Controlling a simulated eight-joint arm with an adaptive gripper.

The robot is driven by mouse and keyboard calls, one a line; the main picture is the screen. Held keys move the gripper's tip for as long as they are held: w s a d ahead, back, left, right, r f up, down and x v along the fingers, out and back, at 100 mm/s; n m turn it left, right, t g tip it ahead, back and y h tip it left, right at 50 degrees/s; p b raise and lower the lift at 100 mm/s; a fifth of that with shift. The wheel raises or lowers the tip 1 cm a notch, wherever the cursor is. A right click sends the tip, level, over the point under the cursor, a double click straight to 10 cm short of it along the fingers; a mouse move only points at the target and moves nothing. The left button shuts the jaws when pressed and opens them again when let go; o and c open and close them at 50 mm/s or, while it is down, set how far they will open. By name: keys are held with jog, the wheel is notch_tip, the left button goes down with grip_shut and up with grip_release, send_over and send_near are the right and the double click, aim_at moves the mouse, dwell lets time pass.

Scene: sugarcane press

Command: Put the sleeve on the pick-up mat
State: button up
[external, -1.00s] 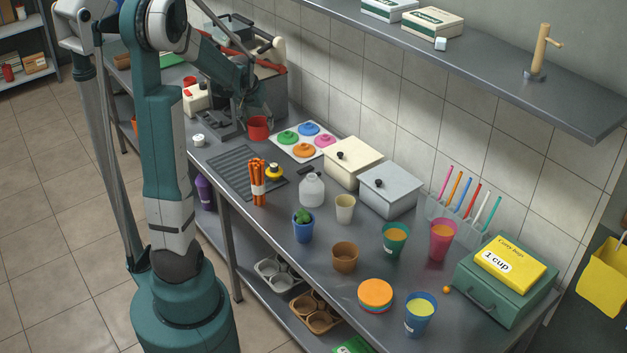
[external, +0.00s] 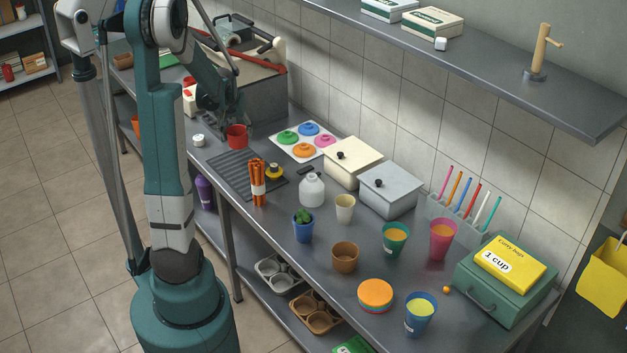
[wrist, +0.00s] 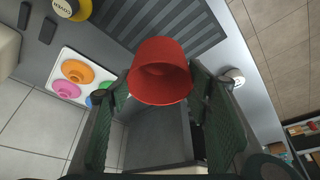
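The red sleeve (external: 237,137), tapered and cup-shaped, is just beyond the far left corner of the mat in the external view. In the wrist view the red sleeve (wrist: 160,72) sits between my gripper's fingers, with its round opening facing the camera. My gripper (wrist: 160,80) appears shut on its sides. Whether its far end is clear of the table is hard to tell. The pick-up mat (external: 229,172) is dark grey and ribbed. The mat's ribbed surface also shows beyond the sleeve in the wrist view (wrist: 130,22).
An orange bundle of sticks (external: 258,190) and a yellow-and-black item (external: 274,172) stand at the mat's right side. A small white jar (external: 198,140) is at its left. A tray of coloured lids (external: 283,152) lies behind. The mat's middle looks clear.

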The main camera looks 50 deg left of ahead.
aim_at(234, 137)
dwell(0.3)
jog(key=shift+f+b, duration=0.65)
jog(key=shift+f, duration=2.5)
jog(key=shift+f+b, duration=0.4)
jog(key=shift+f, duration=1.5)
jog(key=shift+f, duration=0.15)
jog(key=o, duration=0.7)
jog(key=shift+c, duration=0.2)
jog(key=shift+r, duration=0.25)
jog(key=shift+p+v, duration=1.15)
jog(key=shift+v, duration=4.8)
